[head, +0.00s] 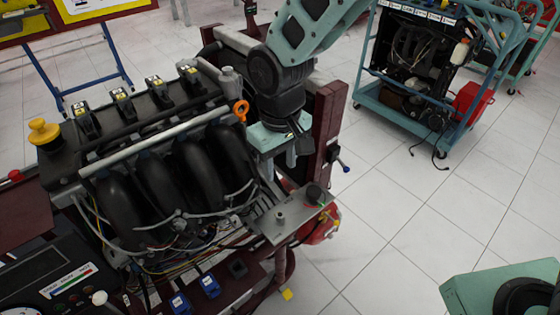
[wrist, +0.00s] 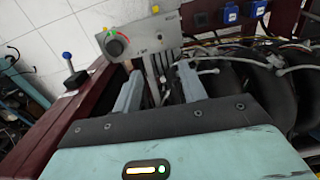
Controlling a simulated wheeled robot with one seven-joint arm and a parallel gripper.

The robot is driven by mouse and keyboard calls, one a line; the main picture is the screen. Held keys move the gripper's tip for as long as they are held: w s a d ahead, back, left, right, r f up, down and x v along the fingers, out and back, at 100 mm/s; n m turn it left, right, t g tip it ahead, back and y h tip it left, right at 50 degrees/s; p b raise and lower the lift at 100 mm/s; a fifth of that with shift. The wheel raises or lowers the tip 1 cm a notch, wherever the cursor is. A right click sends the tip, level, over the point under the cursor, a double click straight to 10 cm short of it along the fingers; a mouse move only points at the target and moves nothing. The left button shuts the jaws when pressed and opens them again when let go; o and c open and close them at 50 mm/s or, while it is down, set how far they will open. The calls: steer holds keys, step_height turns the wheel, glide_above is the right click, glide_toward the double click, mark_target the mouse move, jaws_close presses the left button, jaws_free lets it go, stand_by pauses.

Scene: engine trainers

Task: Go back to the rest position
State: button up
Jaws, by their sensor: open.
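My gripper (head: 294,152) is at the right end of the engine trainer (head: 180,170) in the head view, beside the black intake runners and above the metal bracket plate (head: 290,218). In the wrist view my gripper (wrist: 158,86) shows two grey fingers set apart with nothing held between them. The bracket plate (wrist: 140,45) with a round black knob (wrist: 117,45) stands beyond the fingertips. I cannot tell whether the fingers touch anything.
A dark red frame post (head: 328,120) stands close to the right of my gripper. A blue-handled lever (head: 343,163) sticks out there. An orange dipstick ring (head: 241,110) is close on the left. A teal cart (head: 410,110) stands back right. Floor between is clear.

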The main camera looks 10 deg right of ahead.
steer(key=s+d+r, duration=0.4)
steer(key=s+d, duration=0.1)
steer(key=s, duration=0.4)
steer(key=s+d+r+n, duration=0.1)
steer(key=s+d+r, duration=0.4)
steer(key=s, duration=0.4)
steer(key=shift+r+y+p, duration=0.3)
steer(key=shift+p, duration=0.15)
steer(key=shift+s, duration=0.1)
